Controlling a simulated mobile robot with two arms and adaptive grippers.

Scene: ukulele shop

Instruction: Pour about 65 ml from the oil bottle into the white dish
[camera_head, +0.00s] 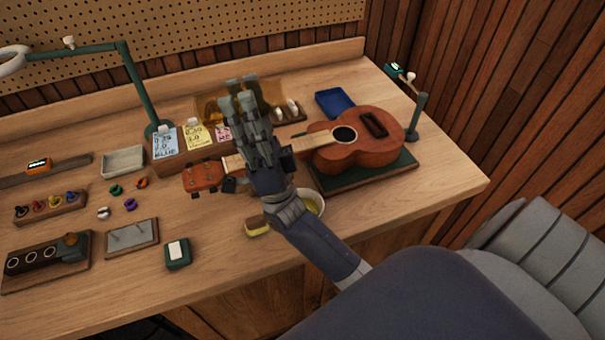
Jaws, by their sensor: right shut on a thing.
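My right gripper (243,92) reaches in over the middle of the bench, fingers pointing toward the back wall. It is shut on an amber see-through thing, which I take to be the oil bottle (211,107); it shows on both sides of the fingers. The fingers hide its middle, so its tilt and its mouth are unclear. The white dish (321,197) stands on the bench left of the green mat, partly hidden behind my right forearm. Something yellowish shows inside it. I cannot see any stream of oil. My left gripper is out of view.
A ukulele (362,150) lies on a green mat (367,181), its neck passing behind my gripper. String packets (165,143) stand in a wooden holder. A yellow sponge-like block (257,226) sits beside my forearm. A green lamp (135,85) rises at left. Bare bench lies front right.

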